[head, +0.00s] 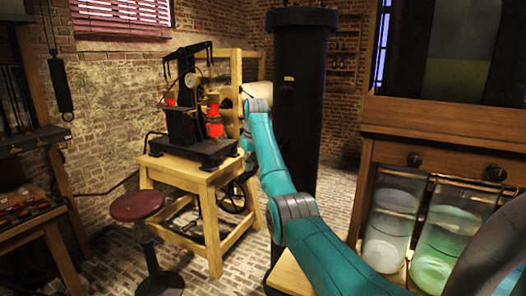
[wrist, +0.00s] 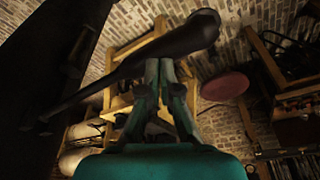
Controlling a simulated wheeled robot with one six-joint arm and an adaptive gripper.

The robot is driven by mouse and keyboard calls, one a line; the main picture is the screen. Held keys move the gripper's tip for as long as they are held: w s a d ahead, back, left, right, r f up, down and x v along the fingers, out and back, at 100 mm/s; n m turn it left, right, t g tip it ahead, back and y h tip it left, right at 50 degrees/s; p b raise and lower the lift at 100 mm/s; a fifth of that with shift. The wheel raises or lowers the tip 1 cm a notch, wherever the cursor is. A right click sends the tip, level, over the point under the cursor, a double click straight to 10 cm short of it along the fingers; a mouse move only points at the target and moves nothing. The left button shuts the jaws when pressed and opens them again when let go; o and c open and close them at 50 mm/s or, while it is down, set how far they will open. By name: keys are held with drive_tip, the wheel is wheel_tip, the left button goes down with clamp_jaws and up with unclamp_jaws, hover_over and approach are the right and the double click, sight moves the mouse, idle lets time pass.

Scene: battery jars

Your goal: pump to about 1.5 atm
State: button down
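The pump apparatus (head: 190,125) stands on a wooden table (head: 205,178) in the head view, with dark upright parts and red-orange parts. A round pale gauge (head: 192,80) is on its upper part; its reading is too small to make out. A dark lever (head: 188,50) arches over the top. In the wrist view, a long dark handle with a thick end (wrist: 178,42) crosses at my gripper's fingertips (wrist: 160,64). The fingers are close together, and the handle runs across them, not visibly between them. My arm hides the gripper in the head view.
A red round stool (head: 138,206) stands before the pump table. A tall black column (head: 303,100) rises right of the pump. Glass jars (head: 392,215) stand in a wooden cabinet at right. A dark shelf (head: 35,140) is at left.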

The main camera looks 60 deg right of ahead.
sight(249, 176)
wheel_tip(249, 176, down, 5)
wheel_tip(249, 176, up, 14)
drive_tip(key=shift+r, duration=0.25)
idle(0.4)
idle(2.5)
idle(2.5)
idle(2.5)
